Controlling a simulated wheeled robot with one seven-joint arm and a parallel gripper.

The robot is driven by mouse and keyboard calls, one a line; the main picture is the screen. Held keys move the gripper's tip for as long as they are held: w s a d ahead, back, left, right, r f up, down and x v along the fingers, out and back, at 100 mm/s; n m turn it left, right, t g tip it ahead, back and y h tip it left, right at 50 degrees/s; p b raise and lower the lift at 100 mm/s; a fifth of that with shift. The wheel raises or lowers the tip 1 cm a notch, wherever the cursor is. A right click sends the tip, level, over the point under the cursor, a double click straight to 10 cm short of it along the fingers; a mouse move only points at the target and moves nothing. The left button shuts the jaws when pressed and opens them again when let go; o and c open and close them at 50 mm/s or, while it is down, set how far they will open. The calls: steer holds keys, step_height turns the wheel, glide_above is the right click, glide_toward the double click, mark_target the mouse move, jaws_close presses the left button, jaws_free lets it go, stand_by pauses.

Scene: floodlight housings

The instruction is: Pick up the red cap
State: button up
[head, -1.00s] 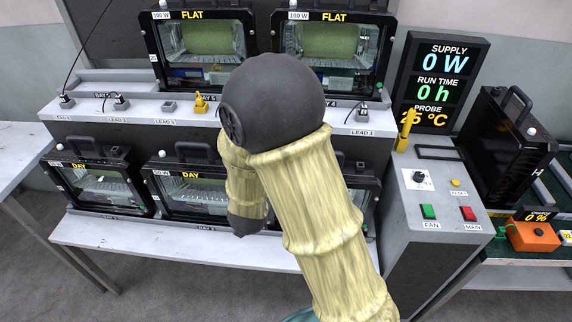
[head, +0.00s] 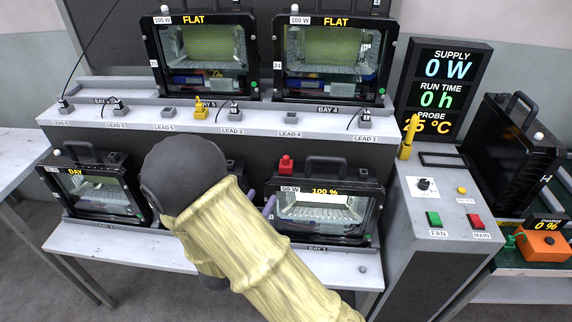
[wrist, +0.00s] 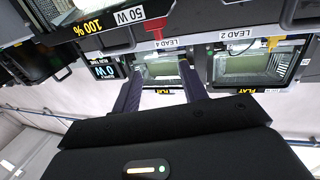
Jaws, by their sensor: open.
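The red cap (head: 286,164) stands at the top left corner of the lower floodlight housing (head: 326,237) labelled 50 W and 100 %. In the wrist view, which is upside down, the red cap (wrist: 155,27) shows near the top centre, beyond the fingers. My gripper (head: 260,202) is partly hidden behind my arm in the head view. Its purple fingertips show just left of that housing, lower in the picture than the cap. In the wrist view my gripper (wrist: 161,88) has its two fingers spread apart with nothing between them.
A shelf (head: 330,118) with leads and sockets runs above the lower housings. A yellow plug (head: 200,108) stands on it. Two FLAT housings (head: 205,60) sit above. The control box (head: 440,195) stands at the right. Another DAY housing (head: 100,190) is at lower left.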

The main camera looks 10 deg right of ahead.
steer(key=p, duration=0.2)
glide_toward(285, 161)
steer(key=x, duration=0.3)
steer(key=shift+w+r, duration=0.2)
steer(key=shift+w, duration=0.1)
steer(key=p+x, duration=0.1)
steer(key=x, duration=0.4)
steer(key=shift+d+f, duration=0.2)
steer(key=shift+d, duration=0.05)
jaws_close()
